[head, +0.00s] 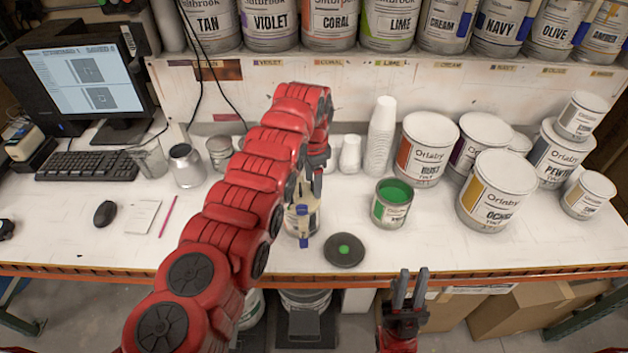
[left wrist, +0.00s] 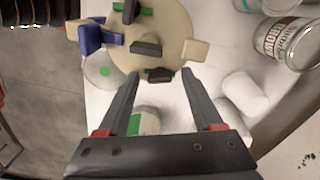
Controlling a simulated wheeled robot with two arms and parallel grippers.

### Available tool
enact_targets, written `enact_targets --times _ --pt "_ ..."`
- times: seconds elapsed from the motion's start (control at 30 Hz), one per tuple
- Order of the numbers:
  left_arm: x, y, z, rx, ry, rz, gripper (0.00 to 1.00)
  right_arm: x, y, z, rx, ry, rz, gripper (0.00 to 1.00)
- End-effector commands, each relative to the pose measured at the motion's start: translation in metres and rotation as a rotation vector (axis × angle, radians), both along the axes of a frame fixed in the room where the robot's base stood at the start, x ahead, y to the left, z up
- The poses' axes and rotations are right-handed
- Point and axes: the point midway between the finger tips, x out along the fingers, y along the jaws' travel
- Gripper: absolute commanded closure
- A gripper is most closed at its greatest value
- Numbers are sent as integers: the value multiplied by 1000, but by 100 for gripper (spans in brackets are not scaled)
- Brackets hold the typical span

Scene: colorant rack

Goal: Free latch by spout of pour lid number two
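A cream round pour lid (left wrist: 165,30) with a blue spout (left wrist: 90,36) fills the top of the left wrist view. Several black latches with green parts sit around its rim; one latch (left wrist: 160,75) appears between my fingertips. A cream tab (left wrist: 195,50) is at the lid's right. In the head view the lidded can (head: 301,222) stands near the table's front, partly hidden by my left arm. My left gripper (head: 314,185) is above it, open and empty; its spread fingers also show in the left wrist view (left wrist: 160,80). No lid number is readable. My right gripper (head: 409,288) is open and empty before the table edge.
An open can of green paint (head: 392,204) and a dark loose lid with a green dot (head: 346,250) stand right of the lidded can. Paper cups (head: 381,138) and several paint cans (head: 496,190) are further right. Keyboard (head: 88,165) and monitor are left.

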Motion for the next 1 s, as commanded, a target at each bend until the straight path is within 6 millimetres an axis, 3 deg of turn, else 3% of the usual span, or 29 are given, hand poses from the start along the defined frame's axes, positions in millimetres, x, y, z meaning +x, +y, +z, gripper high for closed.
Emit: enact_targets --times 0.03,0.37,0.73,1.0 --pt "0 0 0 0 0 0 42 0 0 0 0 0 0 76" --pt "0 0 0 0 0 0 100 0 0 0 0 0 0 76" --pt "0 0 -2 -1 -1 30 100 0 0 -7 0 0 0 76" --pt "0 0 -6 -1 0 176 100 0 0 -35 0 0 0 76"
